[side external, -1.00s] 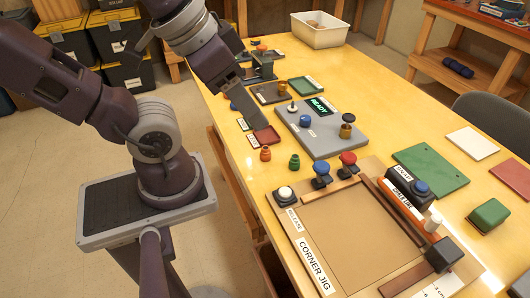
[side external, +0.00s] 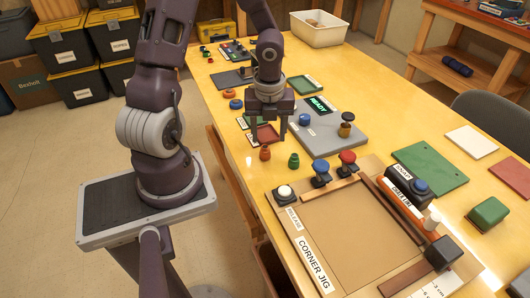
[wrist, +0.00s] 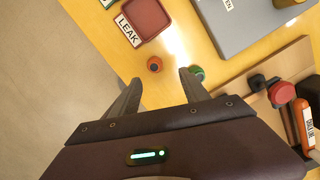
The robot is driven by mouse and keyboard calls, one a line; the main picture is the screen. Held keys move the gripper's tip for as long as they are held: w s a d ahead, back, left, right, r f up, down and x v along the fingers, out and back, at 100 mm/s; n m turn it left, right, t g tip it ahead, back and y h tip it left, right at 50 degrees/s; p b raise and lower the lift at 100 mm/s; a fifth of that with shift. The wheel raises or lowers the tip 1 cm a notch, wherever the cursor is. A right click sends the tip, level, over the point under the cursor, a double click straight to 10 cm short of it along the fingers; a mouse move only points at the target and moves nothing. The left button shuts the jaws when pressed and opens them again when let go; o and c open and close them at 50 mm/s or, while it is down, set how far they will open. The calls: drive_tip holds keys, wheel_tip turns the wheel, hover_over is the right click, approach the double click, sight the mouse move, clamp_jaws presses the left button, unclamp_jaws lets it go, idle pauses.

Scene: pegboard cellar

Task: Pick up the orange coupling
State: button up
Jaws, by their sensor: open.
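The small orange coupling (side external: 265,153) stands on the yellow table near its left edge, in front of the red tray. A similar green coupling (side external: 294,160) stands just to its right. My gripper (side external: 267,135) points down, open and empty, above and slightly behind the orange coupling. In the wrist view the orange coupling (wrist: 155,65) shows just beyond the gap between my open fingers (wrist: 160,80), nearer the left finger. The green coupling (wrist: 197,72) is partly hidden by the right fingertip.
The red tray (side external: 264,134) labelled LEAK lies behind the coupling. A grey panel (side external: 325,130) with a lit READY display is to the right. The corner jig (side external: 350,240), with blue and red knobs at its back edge, is in front. An orange ring (side external: 229,94) lies farther back.

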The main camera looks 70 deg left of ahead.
sight(265, 147)
drive_tip(key=f, duration=0.2)
drive_tip(key=a+f, duration=0.1)
drive_tip(key=f, duration=0.4)
drive_tip(key=shift+s+a, duration=0.1)
drive_tip(key=shift+a, duration=0.3)
clamp_jaws()
